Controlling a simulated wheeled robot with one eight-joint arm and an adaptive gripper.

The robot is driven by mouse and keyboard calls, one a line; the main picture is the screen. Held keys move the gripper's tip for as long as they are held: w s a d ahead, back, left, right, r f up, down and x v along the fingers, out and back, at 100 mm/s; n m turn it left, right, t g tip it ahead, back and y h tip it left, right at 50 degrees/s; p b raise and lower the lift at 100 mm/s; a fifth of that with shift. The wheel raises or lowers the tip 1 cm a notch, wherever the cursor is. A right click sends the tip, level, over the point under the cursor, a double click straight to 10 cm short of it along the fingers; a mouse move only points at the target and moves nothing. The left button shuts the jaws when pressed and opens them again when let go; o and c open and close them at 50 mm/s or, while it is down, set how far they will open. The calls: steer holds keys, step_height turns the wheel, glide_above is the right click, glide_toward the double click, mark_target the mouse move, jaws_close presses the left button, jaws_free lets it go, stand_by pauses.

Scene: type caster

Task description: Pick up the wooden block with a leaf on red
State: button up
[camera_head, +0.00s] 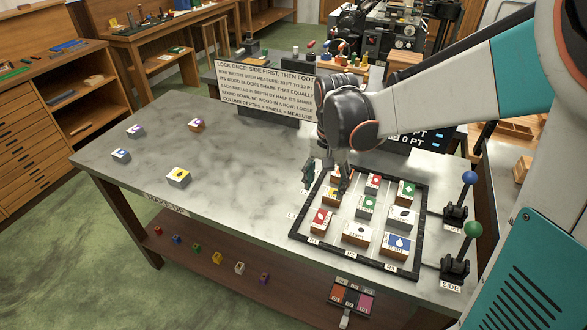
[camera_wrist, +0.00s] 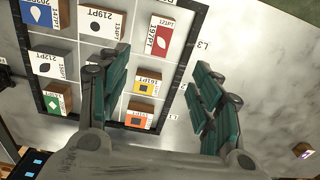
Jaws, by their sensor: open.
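The wooden block with a white leaf on red (camera_head: 321,217) sits in the front-left cell of the black-framed tray (camera_head: 293,236). It also shows in the wrist view (camera_wrist: 161,37), at the top, beyond my fingertips, with a point-size label on its side. My gripper (camera_head: 327,178) hangs over the tray's back-left side, behind the red leaf block. In the wrist view my gripper (camera_wrist: 155,78) is open and empty. A yellow block (camera_wrist: 148,84) and an orange block (camera_wrist: 139,117) appear between its green fingers. My left finger hides part of the tray's middle column.
Other blocks stand close by in the tray, including a blue one (camera_head: 397,243), a green one (camera_head: 405,190) and another red one (camera_head: 373,181). Blue-knobbed (camera_head: 470,178) and green-knobbed (camera_head: 473,229) levers stand at right. The table's left half is mostly clear, with several loose blocks.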

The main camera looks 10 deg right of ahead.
steer(key=b, duration=0.2)
glide_above(322, 219)
steer(key=w, duration=0.1)
step_height(322, 219, down, 9)
steer(key=shift+r, duration=0.2)
steer(key=shift+s+f+b, duration=0.25)
steer(key=shift+f+b, duration=0.5)
steer(key=shift+f, duration=0.75)
steer(key=shift+s+f+b, duration=0.2)
steer(key=shift+f+b, duration=0.5)
steer(key=shift+f, duration=0.8)
steer(key=shift+r, duration=0.1)
steer(key=c, duration=1.2)
